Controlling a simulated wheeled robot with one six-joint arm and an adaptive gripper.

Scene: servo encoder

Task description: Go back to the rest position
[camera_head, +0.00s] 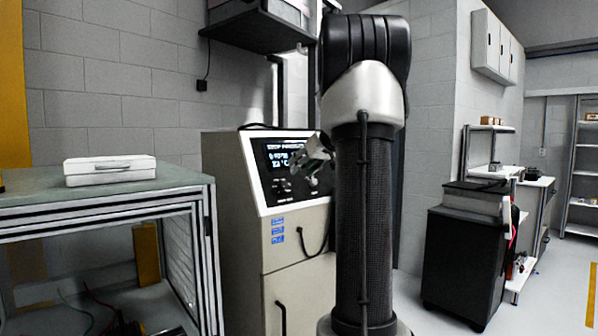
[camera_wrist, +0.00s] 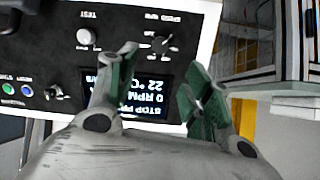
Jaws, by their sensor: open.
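My gripper (camera_head: 314,160) is in front of the control panel of a beige machine cabinet (camera_head: 236,230) in the head view. In the wrist view my gripper (camera_wrist: 152,92) is open, its two green-padded fingers apart with nothing between them. The panel's lit display (camera_wrist: 150,97) shows between and behind the fingers, upside down, with text reading STOP, 0 RPM and 22 °C. Knobs (camera_wrist: 160,45) and a green button (camera_wrist: 8,88) are on the panel. I cannot tell how far the fingertips are from the panel. My arm hides part of the machine's right side.
A workbench (camera_head: 110,205) with a closed white case (camera_head: 110,170) stands at the left. A dark shelf (camera_head: 258,32) hangs above the machine. A black cabinet (camera_head: 460,262) stands at the right, with open floor (camera_head: 555,285) beyond it.

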